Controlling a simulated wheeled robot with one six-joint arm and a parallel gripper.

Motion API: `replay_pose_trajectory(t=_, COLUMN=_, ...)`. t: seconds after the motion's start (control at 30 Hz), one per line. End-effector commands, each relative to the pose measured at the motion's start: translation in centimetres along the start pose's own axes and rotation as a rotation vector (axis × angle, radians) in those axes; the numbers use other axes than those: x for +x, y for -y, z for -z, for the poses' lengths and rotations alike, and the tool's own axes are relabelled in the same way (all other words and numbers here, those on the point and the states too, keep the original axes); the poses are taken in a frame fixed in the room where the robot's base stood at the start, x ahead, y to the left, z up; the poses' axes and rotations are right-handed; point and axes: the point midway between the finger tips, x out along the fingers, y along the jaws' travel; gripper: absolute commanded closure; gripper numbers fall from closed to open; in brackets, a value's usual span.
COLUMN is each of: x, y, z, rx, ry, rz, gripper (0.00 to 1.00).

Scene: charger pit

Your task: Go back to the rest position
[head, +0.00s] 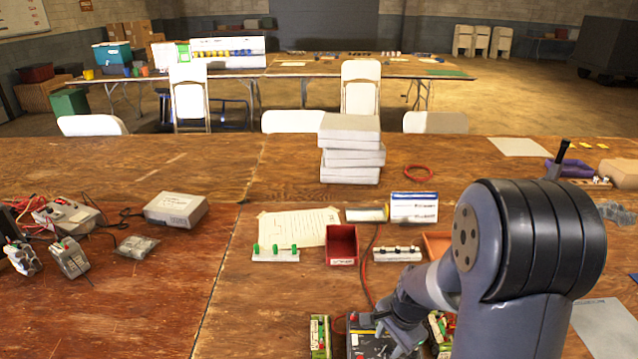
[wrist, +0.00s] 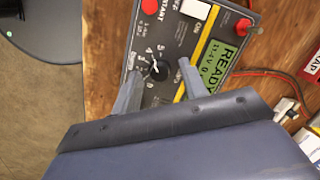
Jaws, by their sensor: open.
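The charger (wrist: 170,35) is a dark box with yellow edging. Its green display (wrist: 217,65) reads READY. A black dial knob (wrist: 156,69), a red START button (wrist: 154,6) and a white ON switch (wrist: 196,9) show on its face in the wrist view. My gripper (wrist: 158,72) is open, and its two fingertips appear on either side of the knob. I cannot tell whether they touch it. In the head view my gripper (head: 393,318) reaches down over the charger (head: 362,346) at the table's front, and my arm hides part of it.
Battery packs (head: 320,337) flank the charger. Behind stand a red bin (head: 342,245), a green-pegged strip (head: 275,254), a black-pegged strip (head: 397,253) and a blue-white box (head: 414,207). A stack of grey boxes (head: 350,150) stands further back. Red and black leads cross the table.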

Motion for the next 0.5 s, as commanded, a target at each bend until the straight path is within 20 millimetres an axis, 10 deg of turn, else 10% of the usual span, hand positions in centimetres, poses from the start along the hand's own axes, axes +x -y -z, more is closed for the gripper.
replay_pose_trajectory(t=0.5, x=-0.12, y=0.22, z=-0.08, rx=-0.552, ry=0.0, rz=-0.082, gripper=0.59)
